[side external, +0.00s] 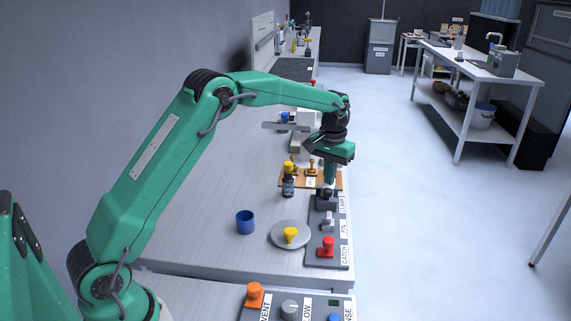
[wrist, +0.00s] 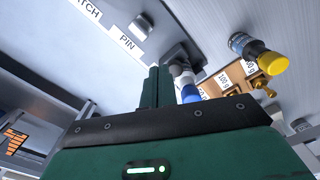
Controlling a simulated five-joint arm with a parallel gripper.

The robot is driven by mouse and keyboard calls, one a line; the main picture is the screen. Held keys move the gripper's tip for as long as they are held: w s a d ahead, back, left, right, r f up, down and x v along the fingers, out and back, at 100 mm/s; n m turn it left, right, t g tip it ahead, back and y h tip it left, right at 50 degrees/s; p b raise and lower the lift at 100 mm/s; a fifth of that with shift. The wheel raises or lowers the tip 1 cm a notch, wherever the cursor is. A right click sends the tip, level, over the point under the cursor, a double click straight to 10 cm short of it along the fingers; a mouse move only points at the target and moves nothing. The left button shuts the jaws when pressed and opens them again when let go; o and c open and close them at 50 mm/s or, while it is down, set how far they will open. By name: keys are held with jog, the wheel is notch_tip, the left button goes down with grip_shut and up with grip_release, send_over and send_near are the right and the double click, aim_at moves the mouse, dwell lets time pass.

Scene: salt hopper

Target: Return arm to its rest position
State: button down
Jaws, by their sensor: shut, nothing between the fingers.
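My green arm reaches out over the bench, and my gripper (side external: 329,186) points down above the far end of a grey panel (side external: 315,258). Its fingers are shut and appear empty. They are close above the dark block (side external: 327,203) near the panel's far end label; whether they touch it I cannot tell. In the wrist view the shut fingers (wrist: 158,74) stand beside a white and blue part (wrist: 186,85), partly hidden by the gripper body. The panel has a red knob (side external: 326,246) at CATCH and a light grey knob (side external: 327,220) at PIN.
A dark bottle with a yellow cap (side external: 288,183) stands left of the gripper, near a wooden board with brass weights (side external: 311,166). A blue cup (side external: 245,222), a round grey disc with a yellow knob (side external: 290,236) and a front control box (side external: 272,312) are nearby. A wall borders the left.

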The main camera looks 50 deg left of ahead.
dwell(0.3)
jog(key=s+d+r+m+t, duration=0.1)
jog(key=s+d+r+t, duration=0.2)
jog(key=s+r, duration=1.2)
jog(key=s+d+f+m+t, duration=0.1)
jog(key=s+f+m+t, duration=0.1)
jog(key=s, duration=1.8)
jog(key=shift+d+f+t, duration=0.2)
jog(key=shift+f+t, duration=0.1)
jog(key=shift+f, duration=0.35)
jog(key=shift+w+r, duration=0.1)
